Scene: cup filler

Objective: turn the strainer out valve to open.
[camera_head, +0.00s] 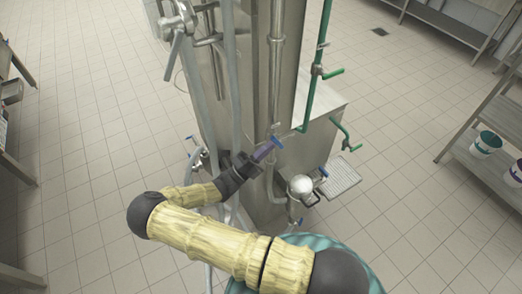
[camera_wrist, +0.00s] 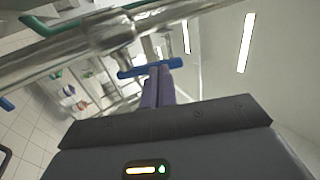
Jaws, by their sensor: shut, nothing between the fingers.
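A blue valve handle (camera_head: 277,142) sits on the pipework at the front of the steel machine. No label shows, so I cannot tell whether it is the strainer out valve. My gripper (camera_head: 266,150) has its purple fingers together, with their tips right at this handle. In the wrist view the blue handle (camera_wrist: 138,71) lies crosswise just beyond the fingertips (camera_wrist: 160,70). The fingers are shut with nothing between them. I cannot tell whether they touch the handle. The fingertips hide part of the valve behind them.
Green-handled valves (camera_head: 334,73) are on the green pipe. A thick steel pipe (camera_wrist: 50,55) crosses close to the wrist camera. Shelves with buckets (camera_head: 486,144) stand far right; the floor between is clear.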

